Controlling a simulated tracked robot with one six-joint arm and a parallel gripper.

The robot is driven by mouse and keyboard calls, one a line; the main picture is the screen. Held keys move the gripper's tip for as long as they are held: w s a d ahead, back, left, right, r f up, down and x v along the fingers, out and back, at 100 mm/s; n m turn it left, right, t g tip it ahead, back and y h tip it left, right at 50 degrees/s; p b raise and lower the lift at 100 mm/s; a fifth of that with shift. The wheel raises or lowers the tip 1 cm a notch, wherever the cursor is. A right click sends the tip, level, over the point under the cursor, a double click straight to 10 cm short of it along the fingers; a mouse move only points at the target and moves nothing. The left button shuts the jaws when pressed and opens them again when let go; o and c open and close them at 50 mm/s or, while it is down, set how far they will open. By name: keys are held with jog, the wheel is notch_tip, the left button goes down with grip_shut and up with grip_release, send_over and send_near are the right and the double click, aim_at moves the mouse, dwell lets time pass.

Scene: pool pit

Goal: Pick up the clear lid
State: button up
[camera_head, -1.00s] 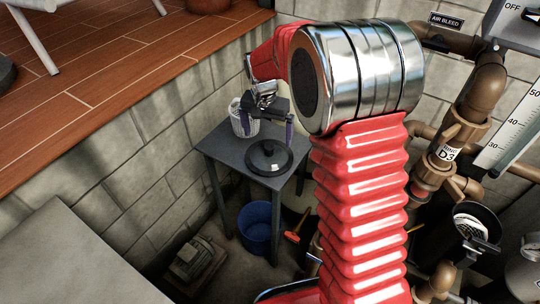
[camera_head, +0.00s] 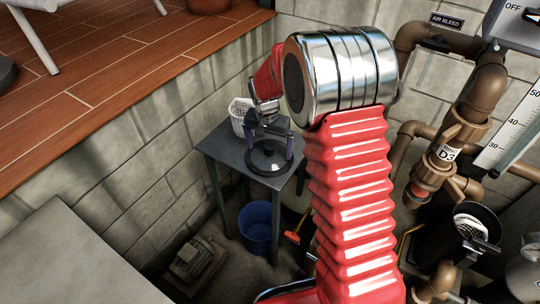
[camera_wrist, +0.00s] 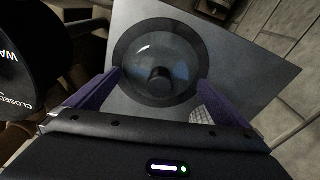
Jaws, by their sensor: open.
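The clear lid (camera_head: 256,164) lies on the dark grey table (camera_head: 222,148), near its front right edge. In the wrist view the lid (camera_wrist: 137,50) has a dark rim, a see-through middle and a round black knob (camera_wrist: 160,80). My gripper (camera_head: 267,152) is above the lid, its two purple-padded fingers apart. In the wrist view my gripper (camera_wrist: 158,88) shows one finger on each side of the knob, near the lid's lower rim, with nothing clasped. Whether the fingertips touch the lid cannot be told.
A white basket (camera_head: 238,117) stands at the back of the table. A blue bucket (camera_head: 256,228) and a motor-like unit (camera_head: 192,260) are on the floor below. Brown pipes (camera_head: 478,105) and a black bin (camera_head: 468,232) are on the right. A block wall (camera_head: 120,150) borders the left.

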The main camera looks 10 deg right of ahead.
aim_at(273, 161)
jog(key=shift+f, duration=0.25)
jog(key=shift+c, duration=0.5)
jog(key=c, duration=1.2)
jog(key=shift+r, duration=0.1)
notch_tip(273, 161, up, 10)
jog(key=shift+f, duration=0.1)
dwell(0.5)
jog(key=s+f+n, duration=0.2)
jog(key=n, duration=0.1)
jog(key=s+f+n, duration=0.1)
jog(key=n, duration=0.1)
jog(key=shift+s+d+f+y, duration=0.1)
jog(key=shift+s+d+y, duration=0.2)
jog(key=shift+s+f+n, duration=0.4)
jog(key=shift+s+n, duration=0.1)
jog(key=shift+n, duration=0.4)
